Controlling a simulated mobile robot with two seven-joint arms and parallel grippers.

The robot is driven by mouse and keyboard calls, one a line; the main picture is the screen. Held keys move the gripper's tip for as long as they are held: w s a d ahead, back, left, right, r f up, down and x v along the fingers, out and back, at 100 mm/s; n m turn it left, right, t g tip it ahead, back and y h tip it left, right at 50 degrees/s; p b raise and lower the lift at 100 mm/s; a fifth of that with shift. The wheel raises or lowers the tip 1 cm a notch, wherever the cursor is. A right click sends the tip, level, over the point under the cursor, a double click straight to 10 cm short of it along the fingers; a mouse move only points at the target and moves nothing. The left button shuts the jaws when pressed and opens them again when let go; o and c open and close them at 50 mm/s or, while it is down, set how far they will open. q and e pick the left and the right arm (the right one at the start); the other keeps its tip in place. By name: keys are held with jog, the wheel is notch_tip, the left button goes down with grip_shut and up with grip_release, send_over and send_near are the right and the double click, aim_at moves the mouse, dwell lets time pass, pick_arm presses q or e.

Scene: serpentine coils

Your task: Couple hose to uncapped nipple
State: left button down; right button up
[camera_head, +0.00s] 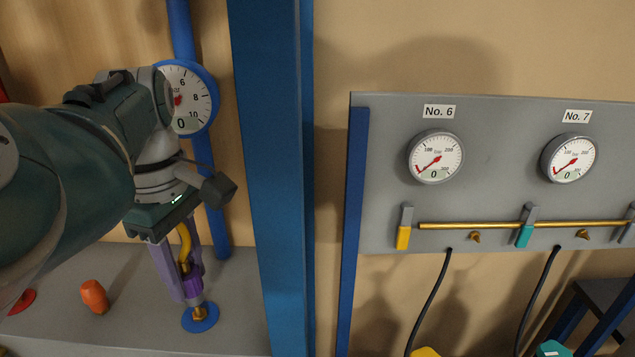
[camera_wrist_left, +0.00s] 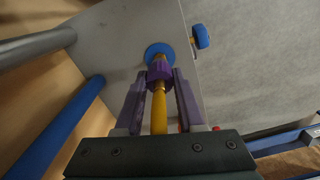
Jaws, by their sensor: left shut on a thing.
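My left gripper (camera_head: 188,291) points down at the grey bench, shut on the yellow hose (camera_head: 185,240) with its purple coupling (camera_head: 193,282). In the left wrist view, the hose (camera_wrist_left: 159,112) runs between the two purple fingers, and the coupling (camera_wrist_left: 159,71) sits at their tips. A brass nipple (camera_head: 200,313) stands on a blue disc (camera_head: 208,323) right below the coupling. The blue disc also shows in the wrist view (camera_wrist_left: 158,49), behind the coupling. Coupling and nipple look in line; I cannot tell whether they are joined. My right gripper is out of view.
An orange cap-like piece (camera_head: 94,296) stands on the bench, left of the nipple. A blue pipe with a gauge (camera_head: 190,97) rises behind my gripper. A blue post (camera_head: 275,180) stands to the right. Further right is a gauge panel (camera_head: 500,115).

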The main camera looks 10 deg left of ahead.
pick_arm(q)
jog(key=shift+f, duration=0.15)
jog(key=shift+f+b, duration=0.7)
jog(key=shift+f, duration=0.2)
jog(key=shift+f, duration=0.4)
jog(key=shift+c, duration=2.2)
grip_release()
jog(key=shift+r, duration=0.15)
